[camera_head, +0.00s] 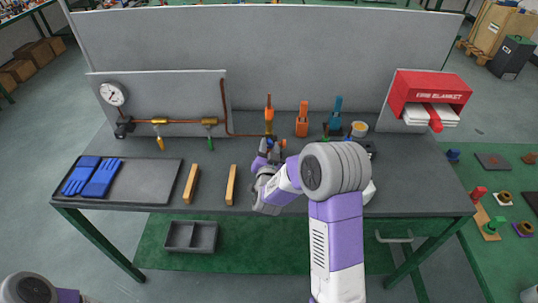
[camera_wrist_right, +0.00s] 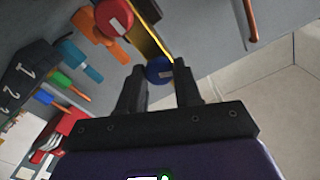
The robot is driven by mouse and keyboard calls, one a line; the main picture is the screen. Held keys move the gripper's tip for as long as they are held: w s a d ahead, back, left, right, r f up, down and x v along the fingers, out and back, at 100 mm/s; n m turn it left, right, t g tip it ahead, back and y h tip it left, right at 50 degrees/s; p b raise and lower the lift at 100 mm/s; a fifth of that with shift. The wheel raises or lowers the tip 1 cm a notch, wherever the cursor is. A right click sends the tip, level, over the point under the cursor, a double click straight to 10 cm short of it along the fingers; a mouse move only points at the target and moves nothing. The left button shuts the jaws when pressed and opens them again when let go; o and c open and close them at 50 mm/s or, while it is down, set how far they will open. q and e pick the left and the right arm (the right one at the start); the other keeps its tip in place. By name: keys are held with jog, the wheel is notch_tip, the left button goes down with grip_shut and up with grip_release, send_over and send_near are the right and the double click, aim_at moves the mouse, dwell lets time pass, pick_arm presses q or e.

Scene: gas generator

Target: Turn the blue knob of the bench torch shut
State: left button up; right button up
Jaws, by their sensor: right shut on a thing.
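The blue knob (camera_wrist_right: 159,70) is a small round cap at the centre of the right wrist view, beside a yellow bar. My right gripper (camera_wrist_right: 160,76) has one finger on each side of it and is shut on it. A larger red knob (camera_wrist_right: 113,18) sits above and to the left. In the head view my right gripper (camera_head: 269,150) is at the middle of the bench, by the foot of the upright orange-topped torch (camera_head: 268,114). There the gripper and arm cover much of the torch's lower part. My left gripper is out of view.
An orange holder (camera_head: 302,121) and a blue one (camera_head: 335,112) stand close to the right. A copper pipe (camera_head: 224,105) runs in from the gauge (camera_head: 112,94) at left. Two wooden bars (camera_head: 231,185) and a dark tray (camera_head: 145,182) with blue gloves lie left.

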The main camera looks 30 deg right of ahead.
jog(key=m+b, duration=0.2)
jog(key=b, duration=0.1)
jog(key=m+b, duration=0.5)
jog(key=b, duration=0.2)
jog(key=shift+d+f, duration=0.1)
jog(key=shift+f, duration=0.2)
jog(key=shift+m+b, duration=0.45)
jog(key=shift+m, duration=0.25)
jog(key=shift+r+m+b, duration=0.15)
jog(key=shift+m+b, duration=0.15)
jog(key=shift+m, duration=2)
jog(key=o, duration=1)
jog(key=shift+o, duration=0.2)
